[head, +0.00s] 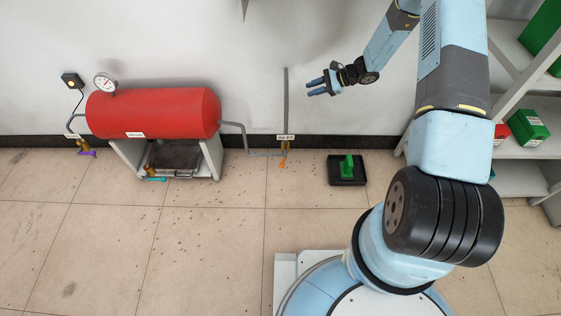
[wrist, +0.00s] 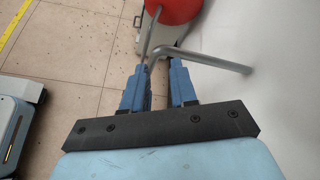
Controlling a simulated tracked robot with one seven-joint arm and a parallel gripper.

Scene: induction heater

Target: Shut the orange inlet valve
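The orange inlet valve handle (head: 282,164) shows in the head view, low on the grey pipe near the floor, under a small white label (head: 285,137). The handle points downward below a brass-coloured body (head: 285,148). My gripper (head: 311,87) is up and to the right of the valve in the head view, its blue fingers pointing left, well apart from it. In the wrist view my gripper (wrist: 160,75) is open and empty, with a gap between its two blue fingers. I cannot make out the orange handle in the wrist view.
A red tank (head: 150,113) with a gauge (head: 105,84) stands left; it shows in the wrist view (wrist: 178,8). A grey pipe (head: 286,95) rises near my gripper. A purple handle (head: 87,154), cyan handle (head: 154,179), black tray (head: 347,181) and right-hand shelves (head: 522,154) also show.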

